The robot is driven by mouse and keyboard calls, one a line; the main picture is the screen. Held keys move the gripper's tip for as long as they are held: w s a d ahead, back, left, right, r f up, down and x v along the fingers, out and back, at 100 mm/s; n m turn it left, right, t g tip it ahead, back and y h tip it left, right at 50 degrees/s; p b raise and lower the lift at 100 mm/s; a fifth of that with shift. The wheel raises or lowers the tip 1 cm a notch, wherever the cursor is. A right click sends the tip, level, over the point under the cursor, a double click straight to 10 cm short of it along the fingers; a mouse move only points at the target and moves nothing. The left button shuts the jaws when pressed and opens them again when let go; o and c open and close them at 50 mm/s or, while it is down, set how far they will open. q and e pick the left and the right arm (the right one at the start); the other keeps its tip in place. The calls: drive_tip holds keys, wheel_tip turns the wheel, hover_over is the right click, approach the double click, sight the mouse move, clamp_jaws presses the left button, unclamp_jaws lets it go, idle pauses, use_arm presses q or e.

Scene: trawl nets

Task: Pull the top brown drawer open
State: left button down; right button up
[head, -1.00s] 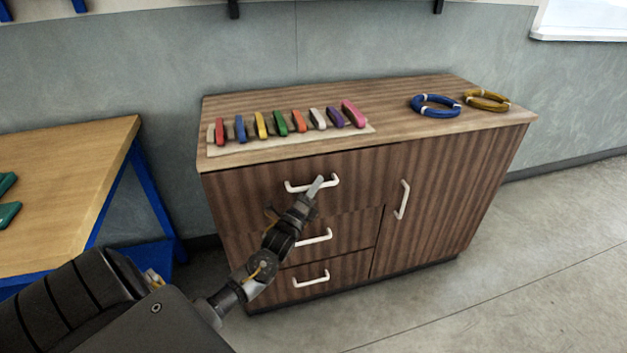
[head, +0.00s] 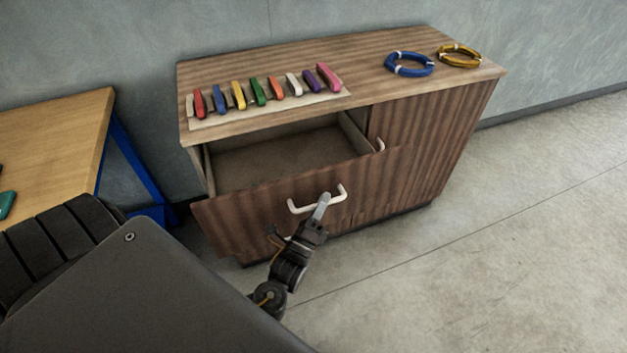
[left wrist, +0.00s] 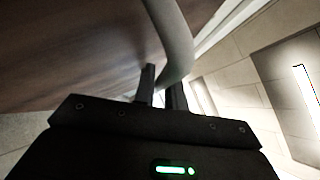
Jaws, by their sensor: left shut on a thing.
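The top brown drawer (head: 262,213) of the wooden cabinet stands well open in the head view, and the part of its inside that shows looks empty. Its white bar handle (head: 303,210) is on the front panel. My left gripper (head: 322,205) is shut on that handle near its right part. In the left wrist view the pale handle (left wrist: 172,35) passes between the two dark fingers (left wrist: 161,88), with the brown drawer front (left wrist: 80,50) behind. The lower drawers are hidden behind the open drawer. My right gripper is not in view.
On the cabinet top (head: 300,55) lie several coloured blocks on a pale mat (head: 215,122), a blue ring (head: 410,72) and a yellow ring (head: 459,62). A wooden table (head: 60,130) with blue legs stands at left. Floor at right is clear.

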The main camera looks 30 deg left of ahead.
use_arm(q)
drive_tip(key=s+d, duration=0.1)
drive_tip(key=s+d+p, duration=0.1)
drive_tip(key=d, duration=0.1)
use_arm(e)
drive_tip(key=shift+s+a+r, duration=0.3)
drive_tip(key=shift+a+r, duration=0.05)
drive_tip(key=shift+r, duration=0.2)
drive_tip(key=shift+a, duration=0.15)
use_arm(q)
drive_tip(key=c, duration=1.7)
unclamp_jaws()
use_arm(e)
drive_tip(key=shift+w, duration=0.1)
use_arm(q)
drive_tip(key=shift+s+f, duration=0.1)
drive_tip(key=shift+s, duration=0.05)
